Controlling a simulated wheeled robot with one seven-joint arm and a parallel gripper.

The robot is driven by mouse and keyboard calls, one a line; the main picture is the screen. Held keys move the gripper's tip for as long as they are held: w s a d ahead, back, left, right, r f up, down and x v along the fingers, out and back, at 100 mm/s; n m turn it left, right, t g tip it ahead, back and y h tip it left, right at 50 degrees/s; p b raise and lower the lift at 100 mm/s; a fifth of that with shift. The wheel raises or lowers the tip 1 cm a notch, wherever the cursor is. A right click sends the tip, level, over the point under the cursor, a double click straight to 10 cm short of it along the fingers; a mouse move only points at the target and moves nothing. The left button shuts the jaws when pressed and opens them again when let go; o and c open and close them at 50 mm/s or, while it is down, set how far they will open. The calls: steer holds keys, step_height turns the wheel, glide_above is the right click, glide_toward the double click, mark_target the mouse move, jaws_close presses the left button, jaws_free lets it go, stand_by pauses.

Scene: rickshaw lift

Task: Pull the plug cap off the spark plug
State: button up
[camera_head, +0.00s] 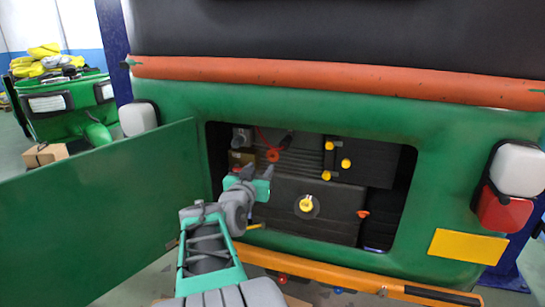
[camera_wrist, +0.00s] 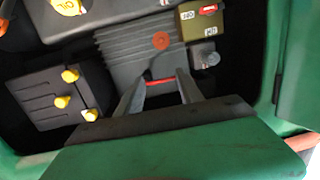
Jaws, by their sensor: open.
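In the head view, a thin red cable (camera_head: 262,138) curves down inside the open engine bay. A short dark piece (camera_head: 287,140), perhaps the plug cap, lies at its right; I cannot make out the spark plug. My gripper (camera_head: 258,172) is open and empty at the bay opening, below and left of the dark piece. In the wrist view, the open fingers (camera_wrist: 163,74) point at the grey finned engine (camera_wrist: 120,42). A red strip, probably the cable (camera_wrist: 160,82), shows between them.
A black box with yellow caps (camera_wrist: 60,92) and an olive box (camera_wrist: 202,20) flank the engine. An orange disc (camera_head: 272,155) sits close to my gripper. The green body edge (camera_head: 421,190) frames the opening; an open green door (camera_head: 100,215) stands left. An orange bumper (camera_head: 340,274) runs below.

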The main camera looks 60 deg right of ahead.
mark_target(283, 146)
steer(key=shift+m+g+h, duration=0.4)
steer(key=shift+g+h, duration=0.1)
steer(key=shift+h, duration=0.2)
steer(key=d, duration=0.3)
steer(key=s+d+r+p, duration=0.1)
steer(key=d, duration=0.3)
steer(key=d+r, duration=0.1)
steer(key=d, duration=0.3)
steer(key=shift+s+d, duration=0.1)
steer(key=shift+s, duration=0.25)
steer(key=shift+w+d+r, duration=0.1)
steer(key=shift+d+r, duration=0.05)
steer(key=shift+d, duration=0.3)
steer(key=shift+c, duration=0.2)
jaws_close()
